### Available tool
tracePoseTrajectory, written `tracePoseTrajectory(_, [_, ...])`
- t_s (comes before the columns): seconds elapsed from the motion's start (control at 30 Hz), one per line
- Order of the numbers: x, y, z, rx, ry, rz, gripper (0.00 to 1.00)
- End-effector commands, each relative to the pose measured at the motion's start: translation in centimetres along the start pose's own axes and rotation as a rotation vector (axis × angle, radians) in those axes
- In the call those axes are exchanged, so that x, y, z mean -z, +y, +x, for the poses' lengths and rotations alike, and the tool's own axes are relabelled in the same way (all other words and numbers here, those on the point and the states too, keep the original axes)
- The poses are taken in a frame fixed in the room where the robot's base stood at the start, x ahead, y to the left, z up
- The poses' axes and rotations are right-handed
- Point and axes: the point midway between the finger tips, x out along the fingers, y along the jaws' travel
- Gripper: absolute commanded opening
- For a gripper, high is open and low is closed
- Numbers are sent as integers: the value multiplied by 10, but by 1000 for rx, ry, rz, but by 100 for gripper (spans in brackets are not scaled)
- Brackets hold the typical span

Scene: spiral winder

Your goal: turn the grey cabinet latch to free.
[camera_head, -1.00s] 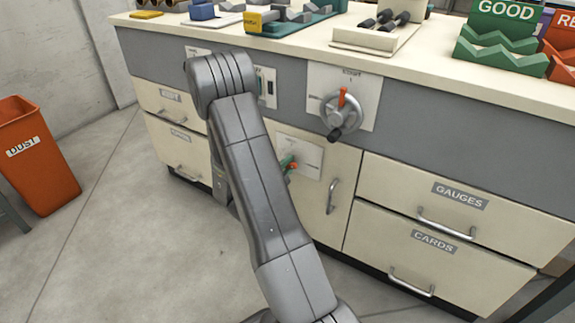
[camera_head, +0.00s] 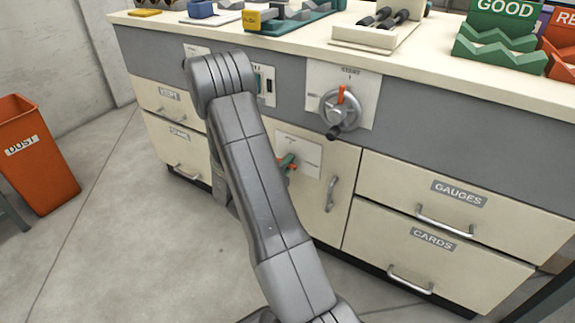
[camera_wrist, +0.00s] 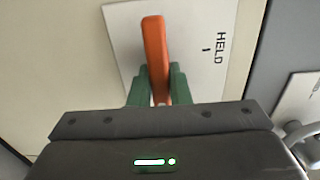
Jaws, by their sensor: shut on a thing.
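The latch shows as an orange handle on a white plate on the cream cabinet door, not grey. In the wrist view the handle (camera_wrist: 155,45) runs up the picture between my green fingertips, and the plate (camera_wrist: 200,45) carries the word HELD and a short mark to the handle's right. The handle does not line up with that mark. My gripper (camera_wrist: 158,88) is shut on the handle. In the head view my arm partly hides the plate (camera_head: 305,150); the gripper's green tips (camera_head: 287,162) and a bit of orange show beside the arm.
A round dial with an orange pointer (camera_head: 341,95) and a knob sits above right of the latch. A door handle (camera_head: 331,193) is to the right, then drawers marked GAUGES (camera_head: 457,193) and CARDS (camera_head: 432,239). An orange dust bin (camera_head: 38,160) stands left on open floor.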

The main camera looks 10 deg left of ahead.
Motion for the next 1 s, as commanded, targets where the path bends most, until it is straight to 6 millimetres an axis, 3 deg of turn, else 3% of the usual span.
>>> tracePoseTrajectory(0.17, [-1,0,0,-1,-1,1,0])
tracePoseTrajectory(0.2, [-1,0,0,-1,-1,1,23])
tracePoseTrajectory(0.3, [0,0,0,-1,-1,1,38])
tracePoseTrajectory(0.67, [-1,0,-6,-1,-2,0,38])
tracePoseTrajectory(0.77, [-2,-1,-18,-2,-4,-1,38])
tracePoseTrajectory(1.0, [-2,-2,-69,-1,-7,-3,38])
